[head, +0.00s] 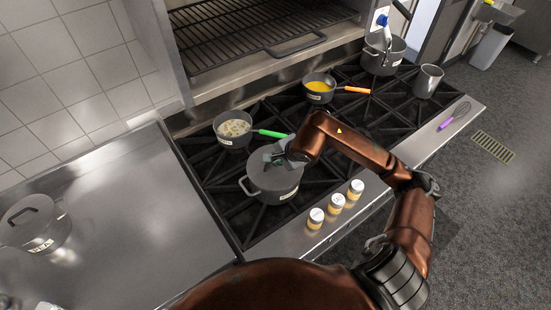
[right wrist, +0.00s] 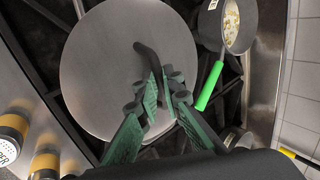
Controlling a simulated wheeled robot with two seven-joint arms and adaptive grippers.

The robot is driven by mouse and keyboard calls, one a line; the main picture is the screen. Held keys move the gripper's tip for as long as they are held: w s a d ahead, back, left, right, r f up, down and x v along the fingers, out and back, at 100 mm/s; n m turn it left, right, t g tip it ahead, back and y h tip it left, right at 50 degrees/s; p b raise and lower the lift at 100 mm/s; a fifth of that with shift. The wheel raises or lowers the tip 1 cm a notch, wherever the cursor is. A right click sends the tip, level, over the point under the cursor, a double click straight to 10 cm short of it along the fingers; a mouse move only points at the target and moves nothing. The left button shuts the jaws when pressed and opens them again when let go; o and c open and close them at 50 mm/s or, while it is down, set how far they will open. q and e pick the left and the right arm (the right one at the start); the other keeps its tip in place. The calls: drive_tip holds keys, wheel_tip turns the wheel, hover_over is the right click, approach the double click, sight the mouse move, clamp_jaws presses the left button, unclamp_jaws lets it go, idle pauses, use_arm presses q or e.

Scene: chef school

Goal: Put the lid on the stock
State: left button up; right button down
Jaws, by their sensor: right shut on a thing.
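The grey lid (right wrist: 105,65) fills much of the right wrist view as a flat disc with a dark curved handle (right wrist: 148,58). My right gripper (right wrist: 164,82) is shut on that handle. In the head view the right gripper (head: 274,157) is over the dark grey pot (head: 274,196) at the stove's front left. The lid (head: 284,178) covers this pot's opening; I cannot tell whether it rests on the rim or hangs just above. The pot's label is too small to read, and its contents are hidden. My left gripper is not in view.
A green-handled pan (head: 234,130) with pale food stands behind the pot. An orange-handled pan (head: 318,88) and a tall pot (head: 383,55) stand farther back. Several spice jars, one here (head: 337,203), line the front edge. Another lidded pot (head: 38,238) is on the left counter, otherwise mostly clear.

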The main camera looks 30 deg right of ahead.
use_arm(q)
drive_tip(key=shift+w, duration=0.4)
use_arm(e)
drive_tip(key=c, duration=2)
unclamp_jaws()
drive_tip(key=shift+s+r, duration=0.1)
drive_tip(key=shift+r, duration=0.05)
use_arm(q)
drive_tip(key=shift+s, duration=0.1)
use_arm(e)
drive_tip(key=v, duration=1.1)
drive_tip(key=shift+s+r, duration=0.2)
drive_tip(key=shift+r, duration=0.15)
